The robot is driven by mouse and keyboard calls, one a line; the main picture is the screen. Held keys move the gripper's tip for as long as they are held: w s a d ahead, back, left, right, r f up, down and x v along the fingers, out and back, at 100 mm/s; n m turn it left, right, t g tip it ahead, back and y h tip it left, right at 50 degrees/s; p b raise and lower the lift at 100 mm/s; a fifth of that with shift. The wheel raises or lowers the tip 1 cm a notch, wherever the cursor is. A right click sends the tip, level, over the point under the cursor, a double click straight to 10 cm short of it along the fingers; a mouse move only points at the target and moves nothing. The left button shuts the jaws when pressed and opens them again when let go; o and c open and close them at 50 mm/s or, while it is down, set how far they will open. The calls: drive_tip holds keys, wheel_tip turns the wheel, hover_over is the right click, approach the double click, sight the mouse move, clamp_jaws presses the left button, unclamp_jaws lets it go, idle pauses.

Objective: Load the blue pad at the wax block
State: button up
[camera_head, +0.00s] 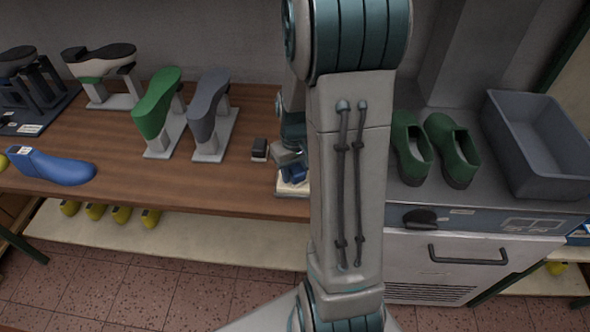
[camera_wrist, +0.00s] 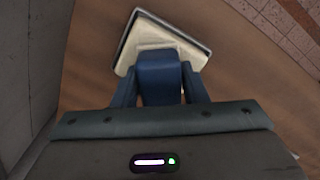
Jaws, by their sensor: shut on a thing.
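The wax block (camera_wrist: 190,48) is a cream slab in a dark-edged tray, near the top of the wrist view. In the head view the wax block (camera_head: 291,188) sits near the front edge of the wooden bench, partly hidden by my arm. My gripper (camera_wrist: 160,88) is shut on the blue pad (camera_wrist: 158,68), with one finger on each side of it. The pad's far end overlaps the wax block in the wrist view; I cannot tell whether they touch. In the head view my gripper (camera_head: 289,160) is just above the block, largely hidden by my arm.
A small dark block (camera_head: 259,149) stands left of the wax block. Green (camera_head: 160,105) and grey (camera_head: 208,105) lasts on stands and a blue last (camera_head: 55,168) are farther left. Green clogs (camera_head: 450,150) and a grey bin (camera_head: 535,150) are at the right. The front middle of the bench is clear.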

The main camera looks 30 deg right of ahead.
sight(295, 167)
idle(0.6)
drive_tip(key=shift+r+p, duration=2.6)
drive_tip(key=shift+r, duration=0.9)
drive_tip(key=shift+f, duration=0.1)
